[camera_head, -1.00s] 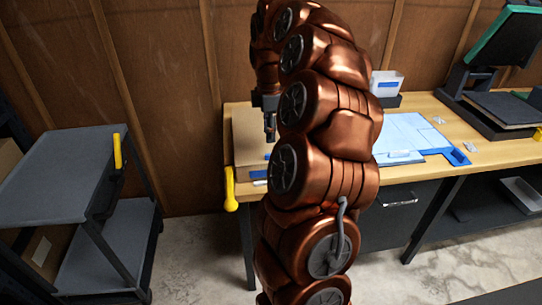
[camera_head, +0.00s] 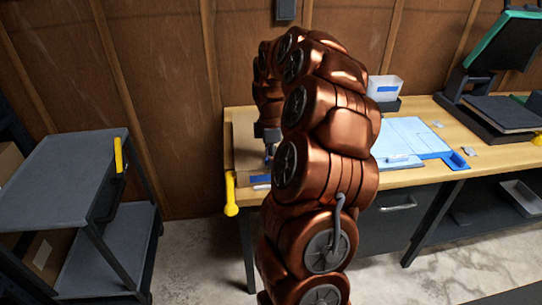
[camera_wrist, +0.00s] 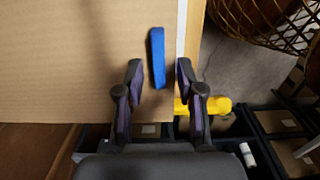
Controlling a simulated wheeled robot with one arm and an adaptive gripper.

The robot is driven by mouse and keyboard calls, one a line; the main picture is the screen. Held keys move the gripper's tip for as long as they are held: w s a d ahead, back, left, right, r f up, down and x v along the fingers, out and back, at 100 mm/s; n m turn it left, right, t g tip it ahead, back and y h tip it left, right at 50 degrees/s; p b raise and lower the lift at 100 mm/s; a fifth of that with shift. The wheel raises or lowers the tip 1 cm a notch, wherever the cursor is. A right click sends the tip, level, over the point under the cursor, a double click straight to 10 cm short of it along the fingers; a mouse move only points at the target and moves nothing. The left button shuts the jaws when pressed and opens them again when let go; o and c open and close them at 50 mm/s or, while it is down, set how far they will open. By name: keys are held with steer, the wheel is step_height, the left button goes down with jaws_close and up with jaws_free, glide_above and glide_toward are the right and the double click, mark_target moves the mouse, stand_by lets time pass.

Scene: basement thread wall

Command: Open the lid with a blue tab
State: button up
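The tan cardboard-like lid (camera_wrist: 70,60) fills the upper left of the wrist view. A narrow blue tab (camera_wrist: 157,50) lies near its right edge. My gripper (camera_wrist: 160,72) is open and empty, with its fingertips on either side of the tab's near end in that view. I cannot tell whether the fingers touch the lid. In the head view, the tan lid or box (camera_head: 244,140) is at the left end of the bench, and my gripper (camera_head: 270,150) hangs over its right part, partly hidden by my arm. A blue strip (camera_head: 260,179) shows at its front.
The wooden bench (camera_head: 425,178) carries a light blue panel (camera_head: 413,137), a white bin (camera_head: 384,87) and a dark stand with a screen (camera_head: 505,50). A yellow handle (camera_head: 231,193) sticks out at the bench's left end. A grey cart (camera_head: 62,175) stands left, with open floor between.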

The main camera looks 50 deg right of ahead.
jaws_close()
stand_by(0.6)
